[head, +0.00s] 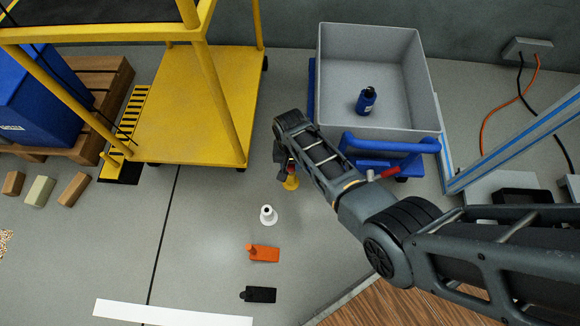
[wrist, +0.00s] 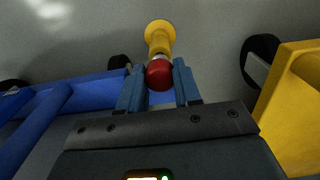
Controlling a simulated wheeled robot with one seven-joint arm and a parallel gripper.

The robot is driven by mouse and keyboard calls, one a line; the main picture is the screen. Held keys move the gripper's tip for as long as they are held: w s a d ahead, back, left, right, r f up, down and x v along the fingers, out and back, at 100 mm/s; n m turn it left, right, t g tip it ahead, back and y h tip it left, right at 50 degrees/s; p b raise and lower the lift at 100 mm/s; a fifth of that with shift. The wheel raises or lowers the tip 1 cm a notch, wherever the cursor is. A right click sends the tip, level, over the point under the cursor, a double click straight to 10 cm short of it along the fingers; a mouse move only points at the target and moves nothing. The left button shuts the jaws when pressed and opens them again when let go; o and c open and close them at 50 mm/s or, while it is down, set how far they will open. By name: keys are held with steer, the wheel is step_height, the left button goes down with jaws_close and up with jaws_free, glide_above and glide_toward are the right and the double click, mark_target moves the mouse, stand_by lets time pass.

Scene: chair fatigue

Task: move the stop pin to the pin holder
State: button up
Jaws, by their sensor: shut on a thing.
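A yellow flanged piece with a red, rounded knob stands out below my gripper. In the wrist view, my gripper (wrist: 159,92) has its two blue fingers closed around the red knob (wrist: 159,73), with the yellow stem and round flange (wrist: 159,31) beyond it. In the head view my gripper (head: 286,172) points down over the floor, and the yellow flange (head: 291,183) shows beside it. I cannot tell whether the flange touches the floor. A white flanged stand (head: 268,215) with a dark top sits on the floor just in front. Neither piece is clearly marked as pin or holder.
A yellow cart (head: 205,100) stands left and a grey bin (head: 335,75) on a blue cart (head: 388,146) right, holding a blue bottle (head: 366,101). A red rod (head: 383,173) shows near the blue handle. Orange (head: 264,254) and black (head: 260,295) pieces lie in front.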

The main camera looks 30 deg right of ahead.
steer(key=shift+r+p, duration=2)
steer(key=shift+r, duration=0.1)
steer(key=shift+r+p, duration=2.05)
